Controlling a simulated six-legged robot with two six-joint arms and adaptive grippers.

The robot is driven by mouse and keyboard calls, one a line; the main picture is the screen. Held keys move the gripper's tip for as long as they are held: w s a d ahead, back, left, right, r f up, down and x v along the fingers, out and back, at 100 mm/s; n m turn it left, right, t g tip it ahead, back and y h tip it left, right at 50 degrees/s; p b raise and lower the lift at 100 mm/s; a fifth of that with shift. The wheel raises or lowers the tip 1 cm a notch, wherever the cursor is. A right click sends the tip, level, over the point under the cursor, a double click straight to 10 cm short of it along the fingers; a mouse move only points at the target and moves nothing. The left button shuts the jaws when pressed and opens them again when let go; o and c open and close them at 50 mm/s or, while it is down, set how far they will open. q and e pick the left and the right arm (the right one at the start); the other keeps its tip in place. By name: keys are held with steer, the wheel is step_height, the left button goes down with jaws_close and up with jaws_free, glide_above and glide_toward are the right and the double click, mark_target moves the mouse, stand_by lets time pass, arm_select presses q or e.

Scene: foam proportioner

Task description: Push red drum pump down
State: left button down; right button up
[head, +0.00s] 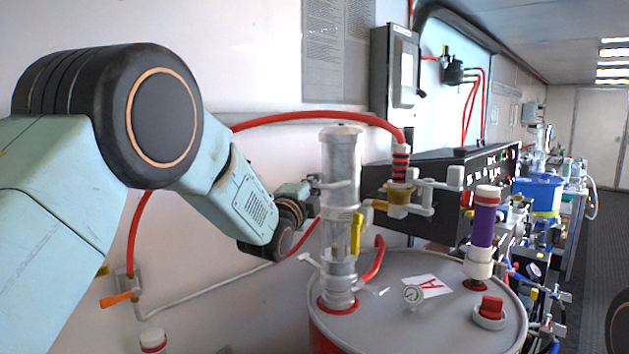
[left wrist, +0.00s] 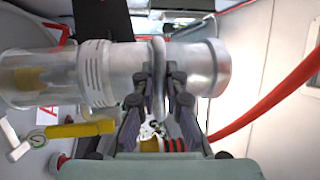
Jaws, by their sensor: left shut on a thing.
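The drum pump (head: 342,160) is a clear, upright cylinder with a red ring at its foot, standing on the red drum's grey lid (head: 390,305). My left gripper (head: 313,190) reaches it from behind and left in the head view, partly hidden by the pump. In the left wrist view the pump (left wrist: 120,72) lies across the picture. My left gripper (left wrist: 160,88) is shut on its raised ring, one finger on each side. A yellow handle (left wrist: 80,129) sticks out beside the pump. My right gripper is not in view.
A red hose (head: 310,116) arches over the pump to a coupling. A purple-banded cylinder (head: 484,225), a red cap (head: 491,308) and a paper marked A (head: 423,286) are on the lid. A black control box (head: 435,180) stands behind. The wall is close on the left.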

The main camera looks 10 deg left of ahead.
mark_target(323, 194)
arm_select(q)
step_height(323, 194, down, 4)
steer(key=shift+f+b, duration=0.15)
steer(key=shift+b, duration=0.9)
steer(key=shift+f, duration=0.2)
steer(key=c, duration=1.4)
jaws_free()
steer(key=shift+r, duration=0.2)
steer(key=shift+s, duration=0.1)
